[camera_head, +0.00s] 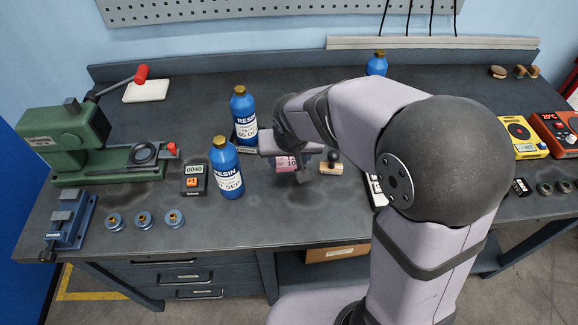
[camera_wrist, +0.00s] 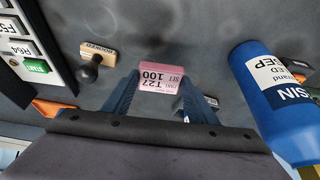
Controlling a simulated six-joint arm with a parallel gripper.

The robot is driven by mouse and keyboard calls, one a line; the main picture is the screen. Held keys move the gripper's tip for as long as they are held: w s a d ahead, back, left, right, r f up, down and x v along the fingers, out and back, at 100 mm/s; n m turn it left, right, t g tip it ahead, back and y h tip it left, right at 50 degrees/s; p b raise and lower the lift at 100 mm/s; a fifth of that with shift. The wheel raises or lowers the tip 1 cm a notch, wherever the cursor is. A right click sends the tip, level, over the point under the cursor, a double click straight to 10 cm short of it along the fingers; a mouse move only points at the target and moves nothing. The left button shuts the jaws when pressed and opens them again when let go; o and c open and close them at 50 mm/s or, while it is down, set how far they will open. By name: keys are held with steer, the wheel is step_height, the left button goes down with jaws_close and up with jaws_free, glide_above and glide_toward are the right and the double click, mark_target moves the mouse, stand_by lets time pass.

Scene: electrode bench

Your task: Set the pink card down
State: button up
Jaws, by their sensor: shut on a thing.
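The pink card (camera_wrist: 160,77) shows between my gripper's fingers in the wrist view, with dark print reading "T27 100" and "SET". My gripper (camera_wrist: 160,95) is shut on it. In the head view the pink card (camera_head: 286,163) shows under my gripper (camera_head: 293,170), close over the bench top (camera_head: 270,215). I cannot tell whether its lower edge touches the bench. My arm hides part of the bench on the right.
A rubber stamp (camera_head: 331,165) is just right of my gripper. Blue resin bottles (camera_head: 226,170) (camera_head: 243,118) stand to its left, with a counter (camera_head: 194,180) beyond. A keypad device (camera_wrist: 32,45) shows in the wrist view. The front of the bench below my gripper is clear.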

mark_target(289, 166)
steer(key=shift+f, duration=1.85)
steer(key=shift+f, duration=0.15)
steer(key=o, duration=1.1)
steer(key=shift+s+r, duration=0.15)
steer(key=shift+r, duration=0.5)
steer(key=v, duration=1.1)
